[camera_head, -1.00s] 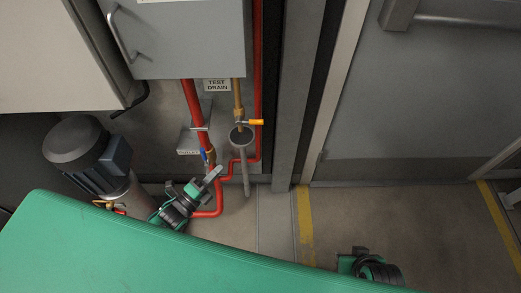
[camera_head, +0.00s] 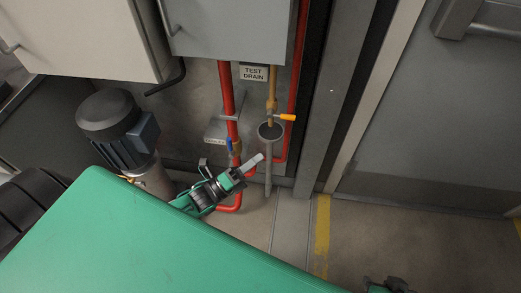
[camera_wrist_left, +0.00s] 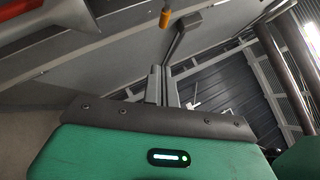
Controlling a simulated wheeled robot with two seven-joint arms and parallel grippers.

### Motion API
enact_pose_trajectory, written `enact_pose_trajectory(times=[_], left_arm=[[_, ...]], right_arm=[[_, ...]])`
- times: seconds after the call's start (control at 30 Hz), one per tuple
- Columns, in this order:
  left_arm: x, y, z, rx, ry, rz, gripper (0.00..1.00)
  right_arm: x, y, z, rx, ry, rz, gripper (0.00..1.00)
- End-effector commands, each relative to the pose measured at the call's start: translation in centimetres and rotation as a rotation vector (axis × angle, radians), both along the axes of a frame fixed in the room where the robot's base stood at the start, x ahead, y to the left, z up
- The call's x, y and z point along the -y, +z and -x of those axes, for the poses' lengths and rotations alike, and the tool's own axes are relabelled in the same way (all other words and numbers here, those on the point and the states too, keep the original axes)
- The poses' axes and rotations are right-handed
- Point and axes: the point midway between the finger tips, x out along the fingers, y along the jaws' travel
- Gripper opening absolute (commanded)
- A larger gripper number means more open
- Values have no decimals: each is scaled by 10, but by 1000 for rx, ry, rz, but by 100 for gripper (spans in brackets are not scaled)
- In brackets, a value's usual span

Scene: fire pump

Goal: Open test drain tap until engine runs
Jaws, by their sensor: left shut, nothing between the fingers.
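The test drain tap has a yellow-orange lever (camera_head: 287,117) on a brass pipe (camera_head: 272,88), below the TEST DRAIN label (camera_head: 253,73). The lever points right, level across the pipe, above a grey funnel (camera_head: 270,132). My left gripper (camera_head: 257,159) is below and left of the lever, apart from it, with its fingers shut and empty. In the left wrist view the fingers (camera_wrist_left: 163,84) point up the picture, and an orange piece (camera_wrist_left: 165,17), apparently the lever, shows beyond them at the top. Only a small part of my right arm shows at the bottom edge; its fingers are out of view.
Red pipes (camera_head: 227,95) with a blue-handled valve (camera_head: 229,146) run close to my left gripper. A grey motor (camera_head: 117,125) stands at left. A grey cabinet (camera_head: 230,28) hangs above the tap. A door (camera_head: 430,130) is at right, with open floor before it.

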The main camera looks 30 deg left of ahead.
Motion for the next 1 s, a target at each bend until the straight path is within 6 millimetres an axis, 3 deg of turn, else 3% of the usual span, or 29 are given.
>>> enact_pose_trajectory(times=[0.43, 0.7, 1.0], left_arm=[[45, 35, -66, 4, -2, 0, 0], [35, 51, -90, 0, -1, -2, 0], [34, 54, -95, -2, -1, 0, 0]], right_arm=[[1, 0, 1, -6, -2, 3, 36], [1, 0, 1, -7, -2, 3, 36], [1, 0, 1, -6, -2, 3, 36]])
